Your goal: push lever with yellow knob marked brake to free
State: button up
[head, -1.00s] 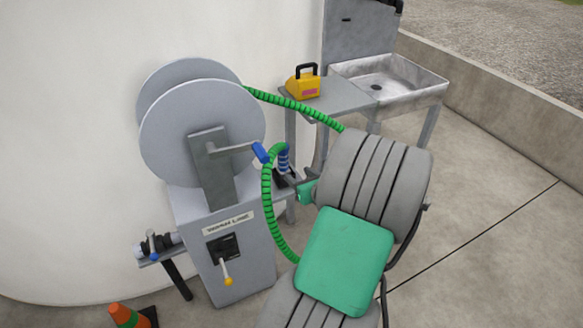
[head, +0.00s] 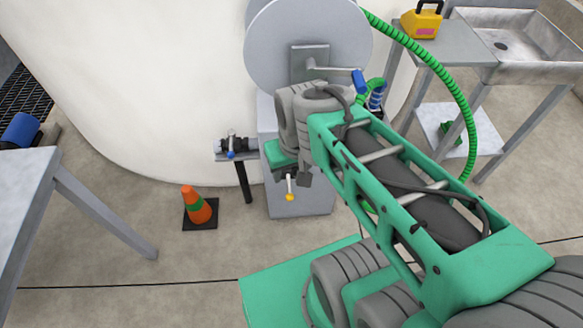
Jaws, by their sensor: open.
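The brake lever's yellow knob (head: 290,197) hangs at the low end of a short pale lever on the front of the grey reel cabinet (head: 301,207). My gripper (head: 292,180) points down in front of the cabinet, close to the lever. It is open and looks empty. One dark finger shows just right of the lever, above the knob. I cannot tell whether it touches the lever. My wrist and gripper hide the cabinet's label and the lever's upper end and plate. The brake and free markings cannot be read.
A hose reel (head: 300,45) with a blue-handled crank (head: 359,81) stands above my wrist. A valve bracket (head: 236,150) and a cone (head: 197,205) are left of the cabinet. A green hose (head: 468,110) loops right.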

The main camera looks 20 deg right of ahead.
aim_at(289, 197)
jog(key=u, duration=0.65)
jog(key=k, duration=1)
jog(key=u, duration=0.45)
jog(key=i, duration=0.2)
jog(key=u, duration=0.1)
